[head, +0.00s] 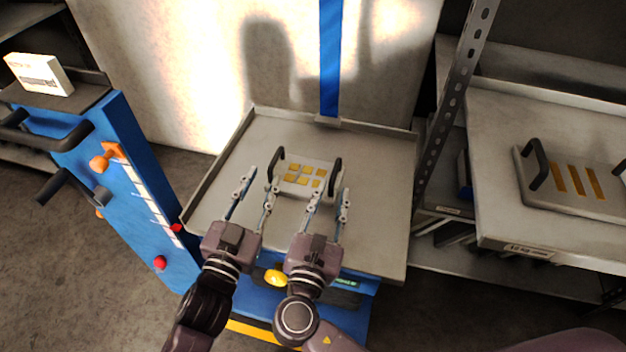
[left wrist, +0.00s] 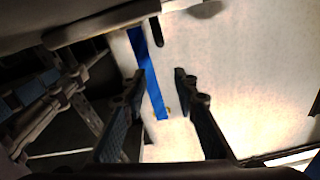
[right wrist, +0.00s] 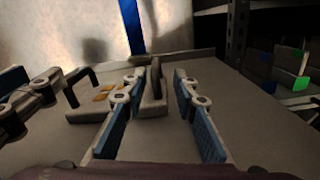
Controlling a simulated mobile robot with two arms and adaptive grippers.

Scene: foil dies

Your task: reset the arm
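My left gripper (head: 256,190) is open and empty over the left part of a grey metal tray table (head: 385,170). My right gripper (head: 330,200) is open over the same table, in front of a foil die. That die (head: 306,163) is a light plate with several gold squares and two black handles, and it lies on the table. In the right wrist view, the right handle (right wrist: 156,77) of the die stands beyond the gap between the open fingers (right wrist: 160,105); no contact shows. The left wrist view shows the open left fingers (left wrist: 155,100) with nothing between them.
A second die (head: 575,185) with gold bars and a black handle lies on the shelf at the right. A perforated metal post (head: 455,90) stands between table and shelf. A blue machine panel (head: 125,165) with black handles is at the left. A pale wall (head: 180,70) is behind.

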